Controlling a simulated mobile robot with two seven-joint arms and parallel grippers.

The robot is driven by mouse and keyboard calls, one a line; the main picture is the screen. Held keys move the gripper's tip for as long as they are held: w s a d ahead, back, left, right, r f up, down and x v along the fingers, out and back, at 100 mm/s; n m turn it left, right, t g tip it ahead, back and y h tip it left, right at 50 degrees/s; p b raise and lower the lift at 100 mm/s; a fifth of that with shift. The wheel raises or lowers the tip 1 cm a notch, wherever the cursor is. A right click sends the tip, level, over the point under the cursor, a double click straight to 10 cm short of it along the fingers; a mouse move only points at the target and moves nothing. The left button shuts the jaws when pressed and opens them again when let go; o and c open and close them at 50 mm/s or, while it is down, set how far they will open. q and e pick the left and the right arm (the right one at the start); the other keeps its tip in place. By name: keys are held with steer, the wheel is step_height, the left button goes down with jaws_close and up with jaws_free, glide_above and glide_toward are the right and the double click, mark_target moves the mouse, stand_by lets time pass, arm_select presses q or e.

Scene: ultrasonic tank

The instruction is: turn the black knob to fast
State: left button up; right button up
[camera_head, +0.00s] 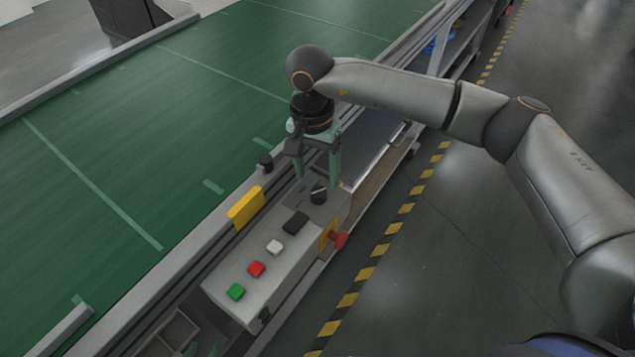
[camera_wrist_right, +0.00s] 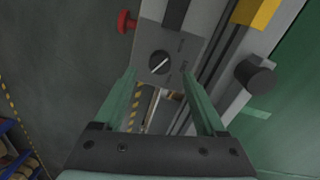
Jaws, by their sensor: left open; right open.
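The black knob (camera_head: 318,195) is a small round dial on the far end of a grey control box (camera_head: 222,283). In the right wrist view the knob (camera_wrist_right: 159,63) carries a white pointer line lying diagonally, and the lettering around it is too small to read. My right gripper (camera_head: 317,183) reaches down over that end of the box. Its two green fingers (camera_wrist_right: 159,76) are open, spread to either side of the knob and apart from it, with nothing between them held. My left gripper is in neither view.
The box also bears green (camera_head: 236,292), red (camera_head: 256,269) and white (camera_head: 274,247) buttons and a black switch (camera_head: 295,222). A red mushroom button (camera_head: 341,240) sticks out at its side. A yellow block (camera_head: 246,206) and black post (camera_head: 265,162) stand by the green conveyor belt (camera_head: 120,150).

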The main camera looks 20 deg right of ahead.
mark_target(318, 191)
step_height(318, 191, down, 5)
steer(key=shift+r, duration=0.1)
stand_by(0.3)
jaws_close()
stand_by(0.5)
